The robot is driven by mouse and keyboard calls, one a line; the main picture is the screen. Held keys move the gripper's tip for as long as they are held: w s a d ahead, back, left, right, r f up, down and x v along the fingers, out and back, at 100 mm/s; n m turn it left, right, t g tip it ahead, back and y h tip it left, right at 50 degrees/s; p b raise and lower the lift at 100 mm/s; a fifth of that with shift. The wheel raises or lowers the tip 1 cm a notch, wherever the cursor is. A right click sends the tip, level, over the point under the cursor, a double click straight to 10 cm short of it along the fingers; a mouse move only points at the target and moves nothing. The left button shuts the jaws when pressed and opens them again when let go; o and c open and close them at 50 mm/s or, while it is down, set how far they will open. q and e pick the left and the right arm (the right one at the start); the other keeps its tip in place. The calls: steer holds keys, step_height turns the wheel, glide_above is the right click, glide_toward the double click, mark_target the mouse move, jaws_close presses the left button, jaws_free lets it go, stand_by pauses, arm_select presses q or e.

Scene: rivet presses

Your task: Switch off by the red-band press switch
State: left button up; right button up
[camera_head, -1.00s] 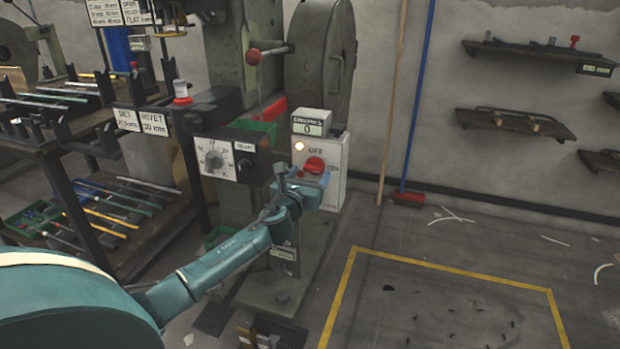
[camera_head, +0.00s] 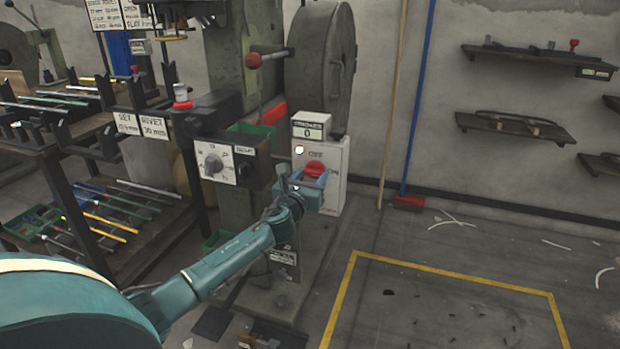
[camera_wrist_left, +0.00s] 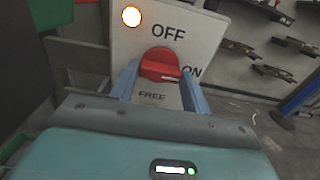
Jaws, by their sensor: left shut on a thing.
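The press switch is a red rotary knob (camera_wrist_left: 160,65) on a light grey box (camera_head: 330,157). In the left wrist view the box face reads OFF above the knob, ON to the right and FREE below. The knob's handle lies about level, tilted slightly down to the right. My left gripper (camera_head: 314,172) is shut on the knob, with its blue fingers (camera_wrist_left: 158,80) on either side of it. A lit lamp (camera_wrist_left: 131,16) glows on the box at upper left. My right gripper is not in view.
A counter (camera_head: 308,131) reading 0 sits on the box. A dial panel (camera_head: 217,163) is just left of it. The press (camera_head: 232,75) stands behind. A broom with a blue handle (camera_head: 418,95) leans at the wall. The yellow-marked floor at right is mostly clear.

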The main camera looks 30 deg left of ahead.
arm_select(q)
steer(key=shift+n, duration=0.3)
steer(key=n, duration=0.3)
steer(key=shift+n+p, duration=0.3)
steer(key=shift+p, duration=0.05)
steer(key=n, duration=0.4)
steer(key=n+p, duration=0.1)
steer(key=n, duration=0.4)
steer(key=shift+n, duration=0.4)
steer(key=n, duration=0.3)
steer(key=shift+n+p, duration=0.3)
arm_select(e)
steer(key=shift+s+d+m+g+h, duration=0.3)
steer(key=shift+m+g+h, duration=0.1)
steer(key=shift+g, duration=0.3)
arm_select(q)
steer(key=shift+n, duration=0.3)
steer(key=o, duration=1)
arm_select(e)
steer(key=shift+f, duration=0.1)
arm_select(q)
steer(key=p+v, duration=0.2)
steer(key=v, duration=1.1)
steer(key=shift+p, duration=0.35)
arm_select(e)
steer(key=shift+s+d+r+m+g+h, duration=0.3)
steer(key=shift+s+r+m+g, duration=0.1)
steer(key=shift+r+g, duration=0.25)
